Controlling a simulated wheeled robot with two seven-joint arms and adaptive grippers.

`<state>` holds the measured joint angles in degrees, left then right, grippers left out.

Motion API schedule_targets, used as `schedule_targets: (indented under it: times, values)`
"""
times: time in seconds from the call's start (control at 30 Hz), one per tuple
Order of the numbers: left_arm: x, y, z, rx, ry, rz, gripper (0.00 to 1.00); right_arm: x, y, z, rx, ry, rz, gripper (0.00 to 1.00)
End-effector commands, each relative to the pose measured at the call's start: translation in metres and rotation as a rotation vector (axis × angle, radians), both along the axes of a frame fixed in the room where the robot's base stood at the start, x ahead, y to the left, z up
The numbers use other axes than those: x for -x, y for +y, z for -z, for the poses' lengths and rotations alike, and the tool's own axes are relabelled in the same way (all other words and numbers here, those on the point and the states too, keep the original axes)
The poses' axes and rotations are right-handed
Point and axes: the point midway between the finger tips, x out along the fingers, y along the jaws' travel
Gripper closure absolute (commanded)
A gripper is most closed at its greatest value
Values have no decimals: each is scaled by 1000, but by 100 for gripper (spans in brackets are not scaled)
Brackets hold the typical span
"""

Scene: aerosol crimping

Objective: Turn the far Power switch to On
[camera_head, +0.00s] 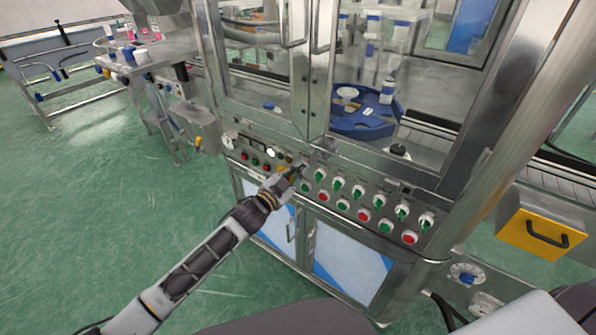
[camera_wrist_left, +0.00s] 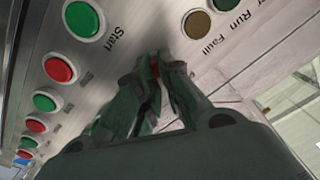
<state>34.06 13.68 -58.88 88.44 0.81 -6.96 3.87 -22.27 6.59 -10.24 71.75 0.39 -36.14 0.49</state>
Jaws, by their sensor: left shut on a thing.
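My left gripper (camera_head: 297,172) reaches the sloped control panel (camera_head: 330,186) of the machine, near the middle of its length. In the left wrist view its fingers (camera_wrist_left: 156,68) are closed together against the panel, between the green Start button (camera_wrist_left: 84,20) and the Run and Fault lamps. A small red bit shows between the fingertips. It appears to be the far Power switch (camera_wrist_left: 155,69), mostly hidden by the fingers, so its setting cannot be read. My right gripper is out of view.
Several rotary switches (camera_head: 358,191) and green and red buttons (camera_head: 363,215) line the panel to the right. A red button (camera_wrist_left: 59,69) sits near Start in the wrist view. Glass doors stand above the panel. A yellow drawer (camera_head: 540,238) juts out at right.

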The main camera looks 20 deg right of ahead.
Motion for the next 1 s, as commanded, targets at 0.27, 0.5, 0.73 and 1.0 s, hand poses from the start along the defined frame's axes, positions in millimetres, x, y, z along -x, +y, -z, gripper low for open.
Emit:
schedule_targets:
  times: [0.27,0.5,0.73,1.0]
  values:
    - [0,0,2,-3,0,0,82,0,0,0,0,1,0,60]
    - [0,0,1,-2,0,0,71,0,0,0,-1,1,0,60]
    - [0,1,0,-1,-1,0,71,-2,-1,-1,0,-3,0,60]
    - [7,10,1,-1,0,-1,71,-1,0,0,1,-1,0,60]
